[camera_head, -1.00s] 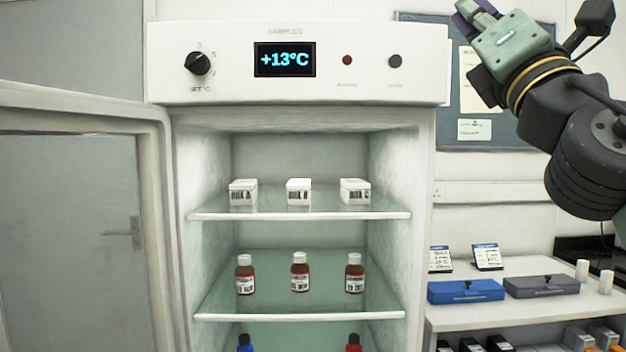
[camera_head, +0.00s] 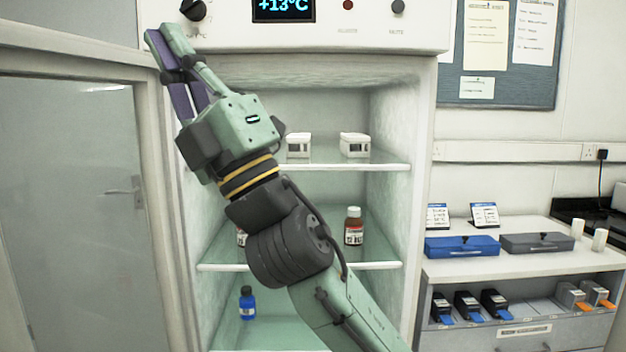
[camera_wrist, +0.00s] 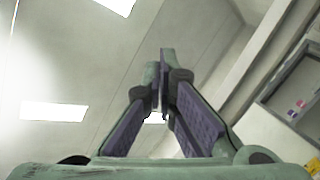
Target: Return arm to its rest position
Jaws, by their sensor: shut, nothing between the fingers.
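My gripper (camera_head: 160,38) is raised in front of the open sample fridge (camera_head: 424,110), near the knob at its upper left. Its fingers point up and to the left, and they are shut with nothing between them. In the wrist view my gripper (camera_wrist: 165,60) points toward the ceiling with its purple-padded fingers closing together at the tips. My arm crosses the fridge opening from the lower right and hides parts of the shelves.
The fridge door (camera_head: 70,200) stands open at the left. At right, a bench holds a blue case (camera_head: 461,246) and a grey case (camera_head: 537,243).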

